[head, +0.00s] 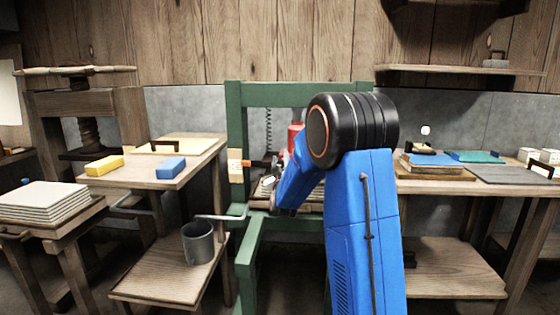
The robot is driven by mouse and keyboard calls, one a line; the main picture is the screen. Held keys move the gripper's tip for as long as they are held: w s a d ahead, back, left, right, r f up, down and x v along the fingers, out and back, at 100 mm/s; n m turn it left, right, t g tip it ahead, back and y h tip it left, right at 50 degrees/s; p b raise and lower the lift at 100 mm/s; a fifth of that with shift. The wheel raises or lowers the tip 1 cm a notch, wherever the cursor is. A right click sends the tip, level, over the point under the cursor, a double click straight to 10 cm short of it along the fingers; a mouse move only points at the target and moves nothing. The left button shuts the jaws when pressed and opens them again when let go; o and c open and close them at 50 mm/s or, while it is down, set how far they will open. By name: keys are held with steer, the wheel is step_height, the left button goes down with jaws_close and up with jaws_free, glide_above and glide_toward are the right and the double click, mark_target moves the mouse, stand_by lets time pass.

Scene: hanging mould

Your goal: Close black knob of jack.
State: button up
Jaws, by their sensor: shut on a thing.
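The red jack (295,136) stands inside the green frame (236,125), partly hidden behind my blue arm. A dark bar with an orange end (247,163) sticks out to the left near the jack. My arm reaches into the frame, and its wrist bends down and left. My gripper (268,184) shows only in a small part at the jack's lower left. It is shut on the jack's black knob, which is too small and covered to make out clearly.
A wooden table (200,150) left of the frame carries a yellow block (104,166) and a blue block (171,168). A grey mug (198,243) stands on a lower shelf. A bench (430,187) with books is at right. The frame's posts stand close to my arm.

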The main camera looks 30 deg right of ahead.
steer(key=m+h, duration=0.1)
steer(key=m, duration=0.1)
steer(key=m+g+h, duration=0.1)
steer(key=m, duration=0.2)
steer(key=shift+s+d+h, duration=0.1)
steer(key=shift+h, duration=0.2)
steer(key=m, duration=0.1)
steer(key=m+g+h, duration=0.1)
steer(key=m, duration=0.3)
steer(key=shift+s+d+h, duration=0.15)
steer(key=shift+d+h, duration=0.1)
steer(key=shift+h, duration=0.15)
steer(key=shift+s+d+f+m+g+h, duration=0.25)
steer(key=shift+m+g, duration=0.45)
steer(key=shift+m, duration=1)
steer(key=shift+w+r+m+g+h, duration=0.1)
steer(key=shift+m+g+h, duration=0.45)
steer(key=shift+m, duration=1.15)
steer(key=shift+s+d+f+m+g+h, duration=0.15)
steer(key=shift+m+g, duration=0.7)
steer(key=shift+m, duration=0.85)
steer(key=o, duration=0.8)
steer(key=shift+c, duration=0.2)
steer(key=shift+a, duration=0.1)
steer(key=v, duration=1.7)
